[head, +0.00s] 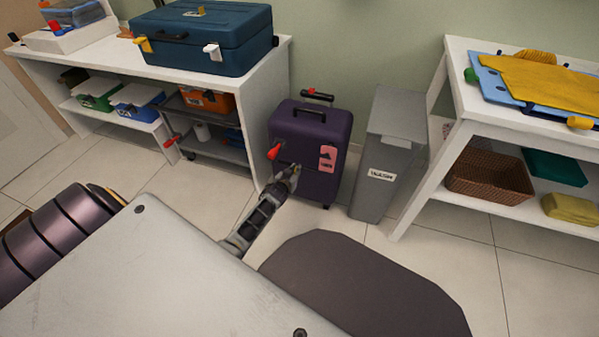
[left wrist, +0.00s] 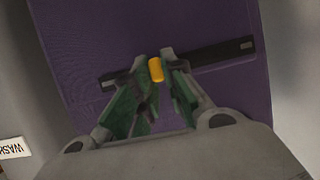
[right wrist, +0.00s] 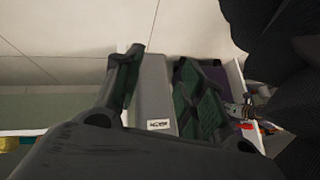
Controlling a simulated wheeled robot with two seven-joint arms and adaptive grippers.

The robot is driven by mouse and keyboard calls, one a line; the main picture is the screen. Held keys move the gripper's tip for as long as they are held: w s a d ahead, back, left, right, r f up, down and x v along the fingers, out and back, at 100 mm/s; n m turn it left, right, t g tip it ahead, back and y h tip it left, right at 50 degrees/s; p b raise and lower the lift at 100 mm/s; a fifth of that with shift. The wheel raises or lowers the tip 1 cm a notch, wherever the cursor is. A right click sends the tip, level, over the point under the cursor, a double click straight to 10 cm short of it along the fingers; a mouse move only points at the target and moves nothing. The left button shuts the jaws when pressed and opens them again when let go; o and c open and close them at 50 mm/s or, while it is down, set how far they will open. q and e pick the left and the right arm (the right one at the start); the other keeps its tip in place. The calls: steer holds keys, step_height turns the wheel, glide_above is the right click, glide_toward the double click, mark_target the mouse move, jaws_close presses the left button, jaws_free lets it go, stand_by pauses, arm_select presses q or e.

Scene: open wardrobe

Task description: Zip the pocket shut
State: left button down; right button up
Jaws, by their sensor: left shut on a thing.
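A purple suitcase (head: 325,122) stands upright on the floor, with a red tag (head: 273,151) and a pink label (head: 327,158) on it. In the left wrist view, a dark zip strip (left wrist: 215,57) runs slantwise across its purple front (left wrist: 90,40). A yellow zip pull (left wrist: 156,70) sits on the strip, left of its middle. My left gripper (head: 291,174) is at the suitcase front; it is shut on the pull, with a fingertip on either side. My right gripper (right wrist: 160,80) shows only in the right wrist view, its fingers apart and empty.
A grey bin (head: 390,150) stands close to the right of the suitcase. A white shelf bench (head: 252,110) with a blue toolbox (head: 230,38) is at left. A white table (head: 455,95) with a wicker basket (head: 490,178) is at right. Tiled floor (head: 440,230) is open in front.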

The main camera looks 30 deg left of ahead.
arm_select(q)
steer(key=a, duration=0.3)
steer(key=s+a+p, duration=0.1)
steer(key=a, duration=0.2)
steer(key=s+a+p, duration=0.1)
steer(key=a, duration=0.1)
steer(key=shift+s+a, duration=0.1)
steer(key=shift+a, duration=0.3)
steer(key=shift+s+a, duration=0.1)
steer(key=shift+a, duration=0.5)
arm_select(e)
steer(key=shift+g, duration=0.3)
steer(key=r, duration=0.4)
steer(key=shift+s+d, duration=0.1)
steer(key=shift+d, duration=0.3)
arm_select(q)
steer(key=c, duration=1.5)
jaws_free()
steer(key=shift+a, duration=0.15)
arm_select(e)
steer(key=shift+a+f, duration=0.1)
arm_select(q)
steer(key=shift+s, duration=0.1)
